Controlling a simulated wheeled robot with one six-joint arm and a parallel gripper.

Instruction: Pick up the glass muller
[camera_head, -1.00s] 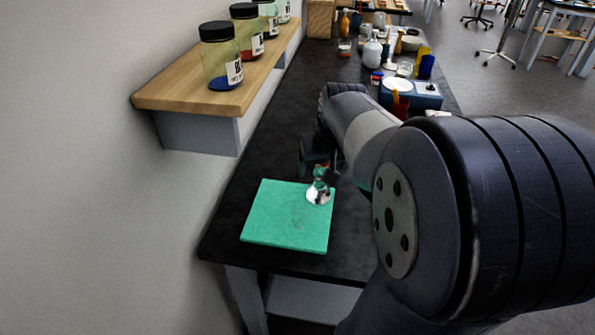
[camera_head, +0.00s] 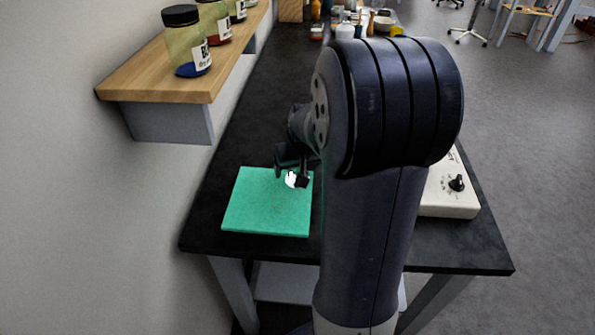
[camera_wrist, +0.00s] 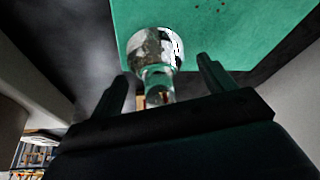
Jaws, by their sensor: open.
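The glass muller (camera_wrist: 157,58) is a clear glass piece with a wide round base and a narrower grip. It rests on the green mat (camera_head: 265,212) near the mat's far right corner. In the head view only part of the muller (camera_head: 292,180) shows, as a bright patch below my gripper. My gripper (camera_head: 291,175) is open. In the wrist view the two dark fingers of my gripper (camera_wrist: 163,80) stand apart on either side of the muller's narrow grip. I cannot tell whether either finger touches the glass.
A wooden wall shelf (camera_head: 185,85) with several jars, one with blue powder (camera_head: 187,45), juts out at the left. A white device with a knob (camera_head: 448,190) stands on the dark bench (camera_head: 205,225) at the right. Bottles and containers crowd the far end.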

